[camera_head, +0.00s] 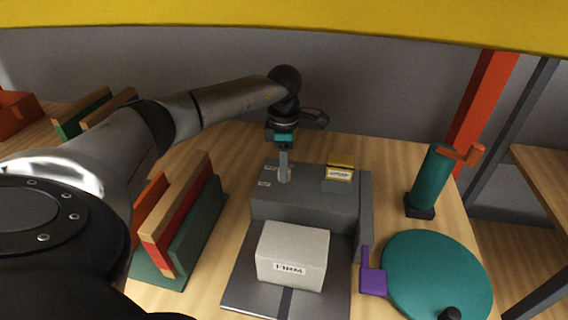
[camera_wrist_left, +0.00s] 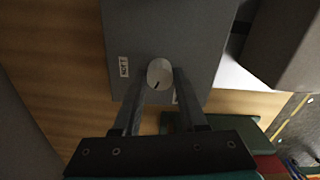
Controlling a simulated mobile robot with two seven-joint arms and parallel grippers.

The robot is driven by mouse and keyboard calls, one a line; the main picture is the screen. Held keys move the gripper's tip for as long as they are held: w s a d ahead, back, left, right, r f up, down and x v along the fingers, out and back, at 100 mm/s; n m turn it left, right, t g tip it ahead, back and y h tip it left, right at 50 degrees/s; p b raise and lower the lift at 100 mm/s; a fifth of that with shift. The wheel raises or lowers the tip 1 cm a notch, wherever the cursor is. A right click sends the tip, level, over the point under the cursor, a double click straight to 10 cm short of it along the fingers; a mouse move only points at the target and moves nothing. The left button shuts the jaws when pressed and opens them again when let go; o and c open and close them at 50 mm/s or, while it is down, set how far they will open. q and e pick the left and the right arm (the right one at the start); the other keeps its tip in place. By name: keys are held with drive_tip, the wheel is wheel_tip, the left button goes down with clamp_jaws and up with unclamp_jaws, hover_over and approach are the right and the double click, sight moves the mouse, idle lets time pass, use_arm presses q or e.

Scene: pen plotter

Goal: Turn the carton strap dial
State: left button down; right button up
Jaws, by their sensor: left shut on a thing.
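A grey machine (camera_head: 317,205) stands on the wooden table. On its top, near the left end, a small pale round dial (camera_wrist_left: 159,72) with a dark pointer mark shows in the left wrist view. My left gripper (camera_head: 284,175) reaches down from above, and its two fingers (camera_wrist_left: 155,85) are shut on the dial, one on each side. In the head view the fingers mostly hide the dial. A white carton (camera_head: 292,256) with a printed label sits on the machine's lower plate in front. My right gripper is in neither view.
A yellow block (camera_head: 340,168) with a label sits on the machine's top, right of the dial. A purple bracket (camera_head: 372,279), a teal disc (camera_head: 436,274) and a teal cylinder (camera_head: 429,180) stand to the right. A rack of coloured boards (camera_head: 185,225) stands left.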

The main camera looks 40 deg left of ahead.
use_arm(q)
drive_tip(key=shift+m, duration=0.6)
drive_tip(key=shift+c, duration=2.2)
unclamp_jaws()
drive_tip(key=shift+r, duration=0.1)
wheel_tip(320, 180, up, 15)
drive_tip(key=p, duration=0.2)
drive_tip(key=shift+p, duration=0.3)
